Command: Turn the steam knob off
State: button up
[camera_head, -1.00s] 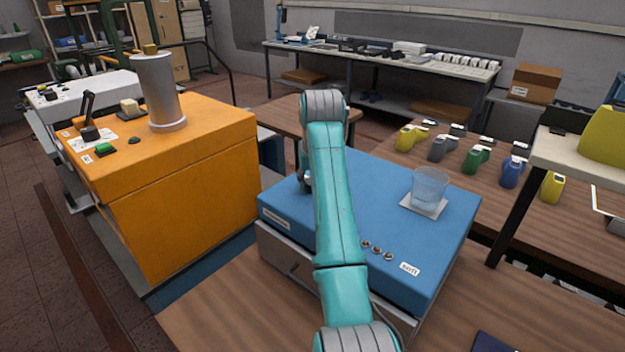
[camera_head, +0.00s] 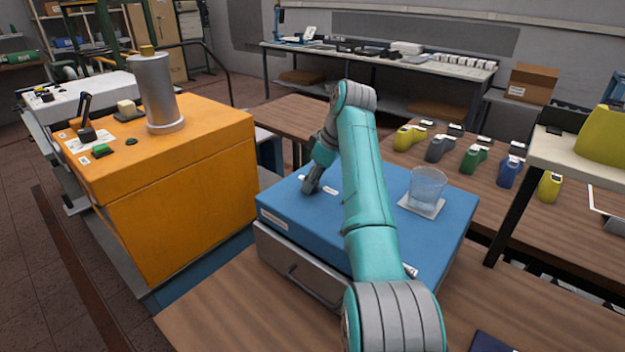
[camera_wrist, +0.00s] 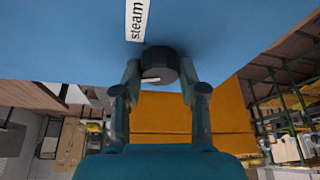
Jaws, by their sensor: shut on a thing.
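The steam knob (camera_wrist: 159,65) is a dark round knob with a pale line on its face. It sits on the blue box (camera_head: 285,212), beside a white label that reads "steam" (camera_wrist: 138,18) in the wrist view. My gripper (camera_wrist: 159,88) has one finger on each side of the knob and is shut on it. In the head view my gripper (camera_head: 312,188) reaches down to the left part of the box top, and the knob is mostly hidden there. The exact angle of the knob's line is hard to read.
A clear beaker (camera_head: 427,186) stands on a white pad at the box's right. An orange machine (camera_head: 190,200) with a grey cylinder (camera_head: 157,92) stands to the left. Several coloured shoe lasts (camera_head: 475,159) stand on the wooden table behind right.

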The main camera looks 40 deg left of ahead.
jog(key=shift+w+n+g, duration=0.1)
jog(key=shift+n+g, duration=0.4)
jog(key=shift+n, duration=0.8)
jog(key=shift+n+g+h, duration=0.3)
jog(key=shift+n+h, duration=0.2)
jog(key=shift+n, duration=0.4)
jog(key=o, duration=1.1)
jog(key=shift+o, duration=0.2)
jog(key=shift+m, duration=0.4)
